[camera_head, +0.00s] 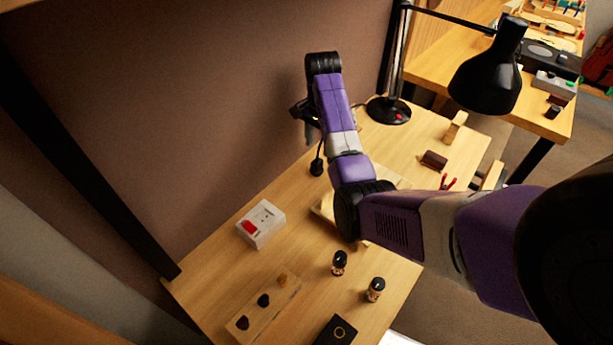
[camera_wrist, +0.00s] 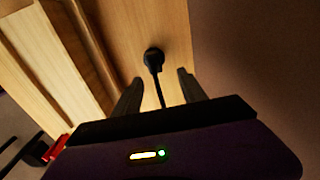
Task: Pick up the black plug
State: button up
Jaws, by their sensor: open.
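The black plug (camera_wrist: 154,57) with its cord lies on the wooden bench in the wrist view, seen ahead of and between my two fingers. My gripper (camera_wrist: 157,88) is open, its dark fingers apart with nothing held. The cord runs from the plug back toward the gripper between the fingers. In the head view the black plug (camera_head: 317,167) shows on the bench near the wall, below my gripper (camera_head: 310,138). The exact height of the fingers above the bench is hard to tell.
A white socket box (camera_head: 262,225) with a red switch stands to the left. A black lamp (camera_head: 388,110) stands at the back. Two small dark-capped bottles (camera_head: 339,263) (camera_head: 375,289) and a wooden block with dark pegs (camera_head: 262,310) are in front. A brown block (camera_head: 434,160) lies to the right.

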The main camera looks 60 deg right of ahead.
aim_at(317, 161)
jog(key=shift+s+a+r, duration=0.1)
jog(key=shift+a+r, duration=0.1)
jog(key=shift+a, duration=0.05)
jog(key=shift+a+f, duration=0.15)
jog(key=f+p, duration=0.1)
jog(key=f, duration=0.6)
jog(key=shift+a+f, duration=0.15)
jog(key=shift+a, duration=0.05)
grip_shut()
